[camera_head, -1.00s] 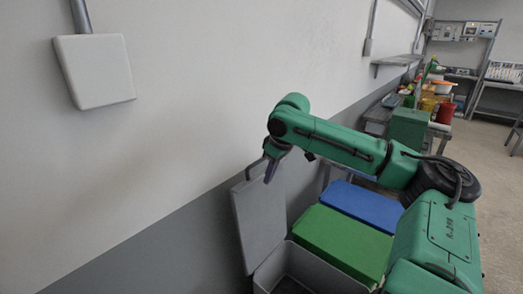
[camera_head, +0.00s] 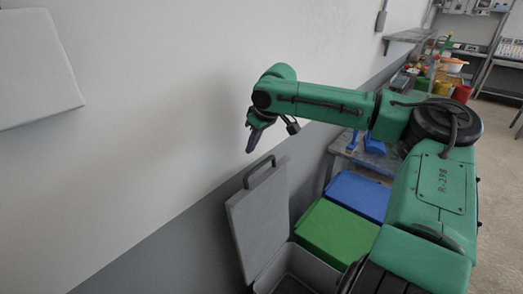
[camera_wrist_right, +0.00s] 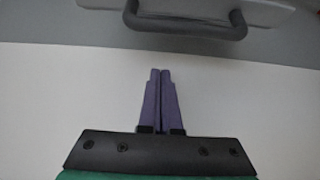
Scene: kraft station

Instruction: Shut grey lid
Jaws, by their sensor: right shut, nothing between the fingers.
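The grey lid (camera_head: 262,217) stands open, raised upright near the wall on the far side of its grey bin (camera_head: 296,272). A dark handle (camera_head: 258,168) is on its top edge; the handle also shows at the top of the right wrist view (camera_wrist_right: 185,22). My right gripper (camera_head: 251,150) is shut and empty, with purple fingers pointing down. In the head view it appears just above and left of the handle. In the right wrist view its fingertips (camera_wrist_right: 160,72) point toward the handle, with a gap between. My left gripper is not in view.
A closed green lid (camera_head: 337,231) and a closed blue lid (camera_head: 357,195) lie beside the grey bin. The wall (camera_head: 150,110) is close behind the raised lid. A grey bench (camera_head: 378,158) with blue items stands beyond.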

